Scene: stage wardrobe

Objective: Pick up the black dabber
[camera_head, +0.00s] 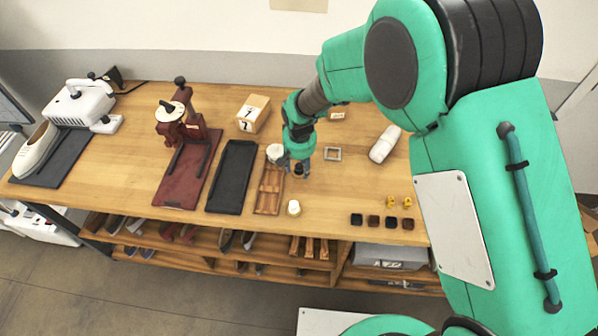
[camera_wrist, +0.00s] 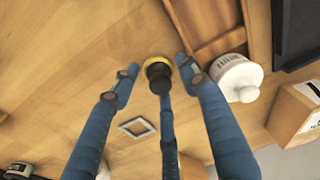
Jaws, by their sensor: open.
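The black dabber (camera_wrist: 157,78) has a dark round top and a yellow band near its base. It stands on the wooden table, and in the head view it (camera_head: 298,172) is partly hidden by my gripper (camera_head: 297,162). In the wrist view the open blue fingers of my gripper (camera_wrist: 158,73) spread around it, one at the left, one at the right and one behind. I see a gap on either side of the dabber; whether the rear finger touches it I cannot tell.
A white lidded jar (camera_wrist: 238,78) stands close to the right finger, beside a wooden divided tray (camera_head: 270,190). A black tray (camera_head: 232,178) lies left.

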